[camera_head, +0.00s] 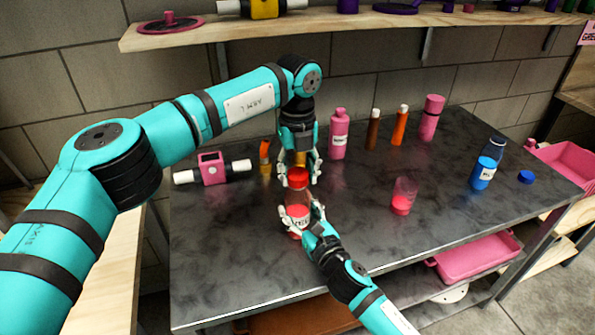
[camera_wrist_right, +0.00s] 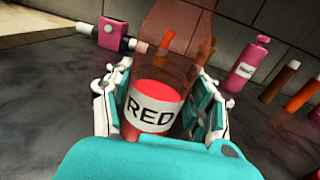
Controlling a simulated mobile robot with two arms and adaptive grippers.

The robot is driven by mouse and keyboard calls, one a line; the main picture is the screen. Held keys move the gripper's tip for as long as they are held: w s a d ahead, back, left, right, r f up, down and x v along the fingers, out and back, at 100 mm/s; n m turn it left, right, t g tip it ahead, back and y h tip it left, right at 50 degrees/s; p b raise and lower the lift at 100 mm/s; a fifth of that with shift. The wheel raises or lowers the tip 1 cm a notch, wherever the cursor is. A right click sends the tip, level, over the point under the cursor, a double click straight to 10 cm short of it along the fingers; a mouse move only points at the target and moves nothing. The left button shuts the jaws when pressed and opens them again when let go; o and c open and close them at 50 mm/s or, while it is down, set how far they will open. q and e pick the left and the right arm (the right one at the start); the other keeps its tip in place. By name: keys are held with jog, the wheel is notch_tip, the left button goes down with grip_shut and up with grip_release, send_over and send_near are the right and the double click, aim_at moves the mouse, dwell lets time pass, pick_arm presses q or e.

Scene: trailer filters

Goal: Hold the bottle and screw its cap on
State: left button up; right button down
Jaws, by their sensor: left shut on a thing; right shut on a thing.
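A clear bottle (camera_head: 299,211) with red contents and a white label stands upright at the front middle of the dark table. In the right wrist view its label (camera_wrist_right: 153,109) reads RED. My right gripper (camera_head: 302,213) is shut on the bottle's body, with a finger on either side. A red cap (camera_head: 297,175) is directly above the bottle. My left gripper (camera_head: 299,174) points down and is shut on the cap. The cap appears in line with the bottle's mouth. The joint between them is too small to tell whether they touch.
A clear cup with red contents (camera_head: 402,196) stands to the right, a blue bottle (camera_head: 484,172) and blue cap (camera_head: 526,177) farther right. A pink bottle (camera_head: 338,135) and several others stand behind. A pink-and-white part (camera_head: 212,168) lies left. The table's front right is clear.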

pick_arm(q)
jog(key=c, duration=0.4)
jog(key=m, duration=0.2)
jog(key=shift+m, duration=0.4)
jog(key=m, duration=0.4)
jog(key=shift+m, duration=0.3)
jog(key=m, duration=0.4)
jog(key=shift+m, duration=0.3)
jog(key=m, duration=0.6)
jog(key=o, duration=1.4)
notch_tip(320, 180, up, 12)
